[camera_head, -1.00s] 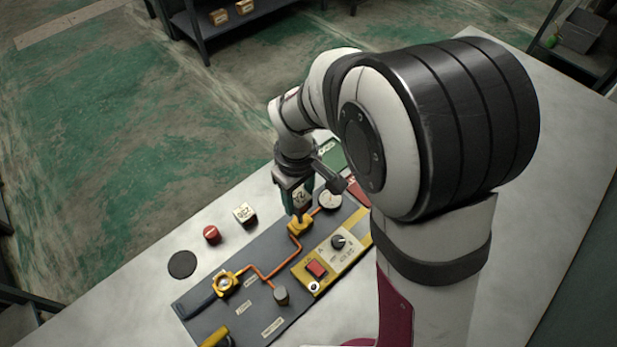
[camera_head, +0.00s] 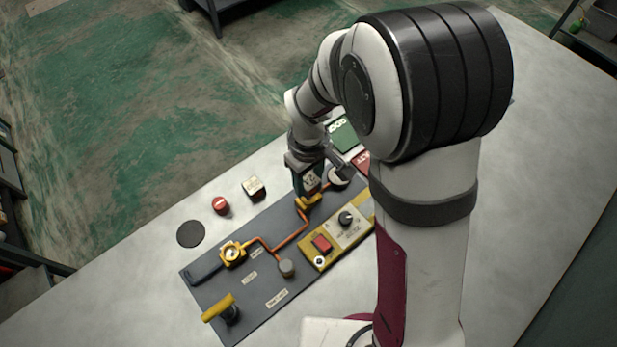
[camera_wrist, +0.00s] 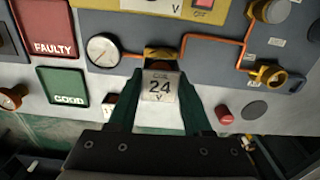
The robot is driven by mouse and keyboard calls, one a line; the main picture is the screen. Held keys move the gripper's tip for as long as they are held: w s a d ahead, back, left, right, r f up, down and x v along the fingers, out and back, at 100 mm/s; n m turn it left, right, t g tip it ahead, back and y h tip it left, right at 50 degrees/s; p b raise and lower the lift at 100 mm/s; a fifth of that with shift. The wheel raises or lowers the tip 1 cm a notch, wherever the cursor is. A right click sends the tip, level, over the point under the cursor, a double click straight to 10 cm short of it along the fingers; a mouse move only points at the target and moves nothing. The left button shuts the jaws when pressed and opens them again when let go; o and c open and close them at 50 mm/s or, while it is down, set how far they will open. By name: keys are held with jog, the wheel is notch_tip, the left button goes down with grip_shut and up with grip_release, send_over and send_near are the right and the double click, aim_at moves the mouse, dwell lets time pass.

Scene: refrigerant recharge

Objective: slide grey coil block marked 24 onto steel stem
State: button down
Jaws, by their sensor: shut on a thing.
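The grey coil block (camera_wrist: 160,88), marked 24 V, is between the two green fingers of my gripper (camera_wrist: 160,112) in the wrist view. My gripper is shut on it. In the head view my gripper (camera_head: 306,186) is at the far side of the dark panel, right above a brass valve body (camera_head: 308,203). That brass body also shows just beyond the block in the wrist view (camera_wrist: 163,53). The steel stem is hidden behind the block and fingers. I cannot tell whether the block is around the stem or still above it.
A pale block (camera_head: 253,187), a red cap (camera_head: 220,205) and a black disc (camera_head: 190,234) lie left of the panel (camera_head: 245,305). A gauge (camera_wrist: 103,50), a red FAULTY mat (camera_wrist: 48,34) and a green GOOD mat (camera_wrist: 63,86) are near my gripper.

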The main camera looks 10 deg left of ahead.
jog(key=shift+f, duration=1.9)
grip_release()
jog(key=shift+r, duration=0.1)
notch_tip(320, 180, up, 6)
jog(key=shift+r, duration=0.45)
dwell(0.4)
